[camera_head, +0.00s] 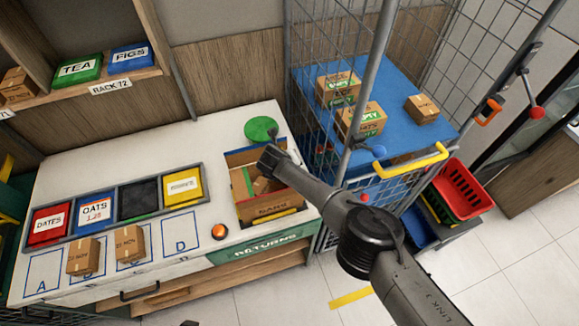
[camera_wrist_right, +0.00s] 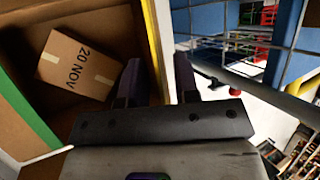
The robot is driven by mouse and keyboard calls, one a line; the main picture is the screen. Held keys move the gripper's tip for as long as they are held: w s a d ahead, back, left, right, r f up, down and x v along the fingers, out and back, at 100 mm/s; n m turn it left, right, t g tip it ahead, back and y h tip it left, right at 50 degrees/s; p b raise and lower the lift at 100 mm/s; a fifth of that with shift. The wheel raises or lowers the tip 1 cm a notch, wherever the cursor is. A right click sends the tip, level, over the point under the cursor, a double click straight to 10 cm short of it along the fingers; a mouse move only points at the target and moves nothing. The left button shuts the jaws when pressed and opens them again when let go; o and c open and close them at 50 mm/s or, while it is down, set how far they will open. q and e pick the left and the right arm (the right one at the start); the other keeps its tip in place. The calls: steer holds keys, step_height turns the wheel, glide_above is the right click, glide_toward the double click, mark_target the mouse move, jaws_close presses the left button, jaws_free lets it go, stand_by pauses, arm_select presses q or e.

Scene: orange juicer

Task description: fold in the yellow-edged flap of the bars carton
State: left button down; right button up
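The open bars carton (camera_head: 268,209) stands on the counter with small brown boxes inside; one reading "20 NOV" (camera_wrist_right: 78,68) shows in the right wrist view. A yellow edge (camera_head: 272,217) shows along the carton's front side in the head view. In the right wrist view the yellow-edged flap (camera_wrist_right: 150,35) stands up and its edge runs toward the gap between my fingers. My right gripper (camera_wrist_right: 158,82) is open, its fingers apart; contact with the flap is unclear. In the head view my right arm ends over the carton (camera_head: 268,158) and hides part of it. My left gripper is out of view.
A green disc (camera_head: 261,129) lies behind the carton. An orange button (camera_head: 219,231) and a divided tray (camera_head: 138,197) are to its left. A wire cage with a blue shelf (camera_head: 391,88) stands close on the right. Two small boxes (camera_head: 83,256) (camera_head: 130,243) sit on the front markings.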

steer(key=shift+w+f, duration=0.1)
steer(key=shift+f, duration=0.05)
steer(key=shift+c, duration=0.3)
jaws_close()
